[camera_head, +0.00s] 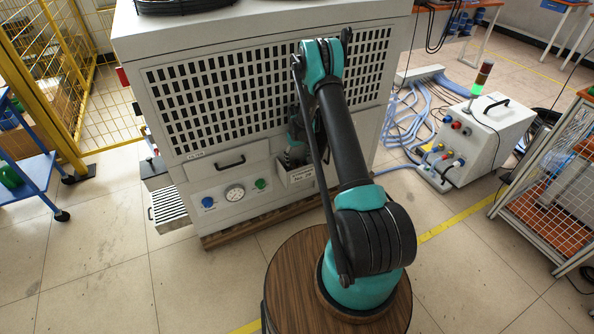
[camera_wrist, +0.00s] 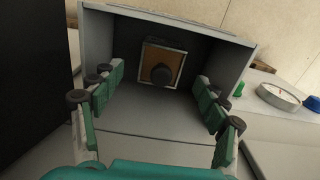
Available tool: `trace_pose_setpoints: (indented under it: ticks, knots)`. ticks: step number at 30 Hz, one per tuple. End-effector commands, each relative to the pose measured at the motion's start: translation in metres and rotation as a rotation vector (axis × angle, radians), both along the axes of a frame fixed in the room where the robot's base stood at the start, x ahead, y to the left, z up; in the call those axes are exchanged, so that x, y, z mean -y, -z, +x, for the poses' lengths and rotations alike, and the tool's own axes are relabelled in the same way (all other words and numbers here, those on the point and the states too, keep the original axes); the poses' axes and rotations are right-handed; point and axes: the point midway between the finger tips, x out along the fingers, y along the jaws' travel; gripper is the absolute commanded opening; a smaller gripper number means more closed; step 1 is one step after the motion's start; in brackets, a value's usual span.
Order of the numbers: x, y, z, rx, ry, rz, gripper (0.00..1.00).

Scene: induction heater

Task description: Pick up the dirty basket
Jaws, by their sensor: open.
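A small square piece with a pale frame, a brown face and a round black knob (camera_wrist: 162,75) sits inside a grey open-fronted compartment (camera_wrist: 150,120) in the wrist view. It appears to be the basket; I cannot tell how dirty it is. My gripper (camera_wrist: 160,82) is open, its green fingers spread to the left and right of the knob, with nothing between them. In the head view my gripper (camera_head: 298,145) is at the labelled holder (camera_head: 300,178) on the front of the large grey machine (camera_head: 180,160). The arm partly hides this spot, and the basket cannot be made out there.
The machine's front has a drawer handle (camera_head: 231,162), a gauge (camera_head: 234,194) and blue and green knobs close to my gripper. A grey unit (camera_head: 490,140) with hoses stands at right, beside a wire-sided cart (camera_head: 550,190). A blue cart (camera_head: 30,180) is at left. Floor between is open.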

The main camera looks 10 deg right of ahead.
Motion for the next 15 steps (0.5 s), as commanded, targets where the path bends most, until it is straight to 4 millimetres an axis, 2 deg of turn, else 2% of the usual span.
trace_pose_setpoints:
  ticks: [8, 15]
  knots:
    - [0.0, 0.019, 0.0, 0.0, 0.0, 0.0, 0.74]
    - [-0.001, 0.052, -0.001, 0.0, 0.0, 0.0, 0.74]
